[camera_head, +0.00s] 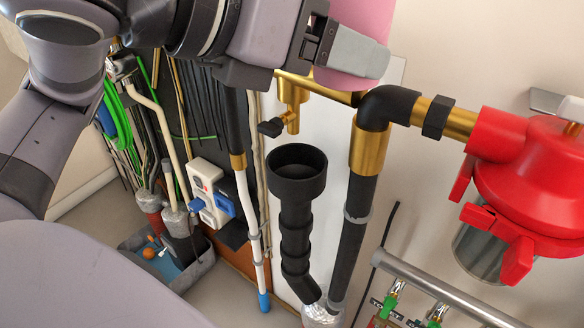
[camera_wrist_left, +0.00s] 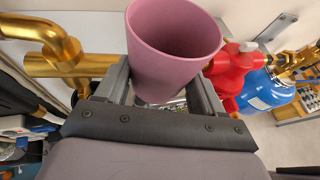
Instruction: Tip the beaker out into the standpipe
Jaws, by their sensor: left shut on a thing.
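A pink beaker (camera_head: 362,18) is at the top of the head view, partly cut off by the frame edge. My left gripper (camera_head: 352,54) is shut on it, with one finger on each side in the left wrist view (camera_wrist_left: 163,90). There the beaker (camera_wrist_left: 172,50) shows its open mouth and inner wall; its bottom inside is hidden. A black standpipe (camera_head: 296,178) with a wide open cup-shaped top stands below and left of the beaker in the head view, apart from it. My right gripper is in neither view.
Brass pipe with a black elbow (camera_head: 388,105) runs right of the standpipe to a red valve body (camera_head: 510,150). A small black-handled tap (camera_head: 275,127) hangs above the standpipe mouth. A white socket box (camera_head: 208,190) and a grey bin (camera_head: 190,275) are at left.

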